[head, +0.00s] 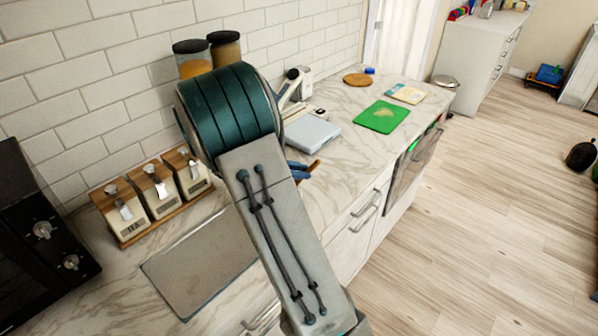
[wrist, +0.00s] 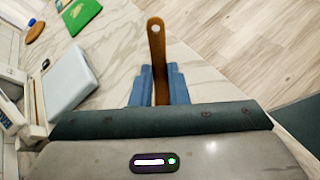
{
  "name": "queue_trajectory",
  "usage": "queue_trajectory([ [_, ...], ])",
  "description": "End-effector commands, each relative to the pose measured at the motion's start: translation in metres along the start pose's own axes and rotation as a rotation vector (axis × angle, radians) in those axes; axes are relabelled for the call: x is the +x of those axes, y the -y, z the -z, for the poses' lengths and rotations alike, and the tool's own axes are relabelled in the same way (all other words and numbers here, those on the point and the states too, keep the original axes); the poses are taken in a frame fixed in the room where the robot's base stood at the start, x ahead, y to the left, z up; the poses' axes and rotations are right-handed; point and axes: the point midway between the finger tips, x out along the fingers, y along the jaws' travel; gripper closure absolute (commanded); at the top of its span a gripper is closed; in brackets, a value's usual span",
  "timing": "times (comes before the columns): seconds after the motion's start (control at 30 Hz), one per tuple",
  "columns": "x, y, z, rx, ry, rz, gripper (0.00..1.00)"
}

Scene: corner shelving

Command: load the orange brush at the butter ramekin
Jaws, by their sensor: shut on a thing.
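The orange brush (wrist: 156,45) shows in the wrist view as an orange-brown handle with a hole at its end. The handle points away from my gripper (wrist: 158,85), whose blue fingers are shut on it from both sides. The brush's other end is hidden behind the gripper body. In the head view, a small part of the brush (head: 314,166) shows beside the blue fingertips of my gripper (head: 299,169), above the marble counter. My arm covers much of this area. I cannot make out the butter ramekin in either view.
A grey-topped white appliance (head: 312,132) stands close to my gripper. Farther along are a green board (head: 381,117), a round wooden board (head: 357,79) and a booklet (head: 407,94). Jars (head: 225,48) and canisters (head: 157,190) stand by the wall. The counter's front edge is near.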

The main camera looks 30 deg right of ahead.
Motion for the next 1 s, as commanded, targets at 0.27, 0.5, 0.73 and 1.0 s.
queue_trajectory([
  [0.27, 0.0, 0.001, 0.001, -0.002, -0.001, 0.001, 1.0],
  [0.5, -0.005, -0.003, -0.008, -0.001, -0.002, 0.0, 1.0],
  [0.73, -0.014, -0.009, -0.024, 0.0, -0.001, 0.0, 1.0],
  [1.0, -0.025, -0.015, -0.042, -0.001, 0.0, 0.0, 1.0],
])
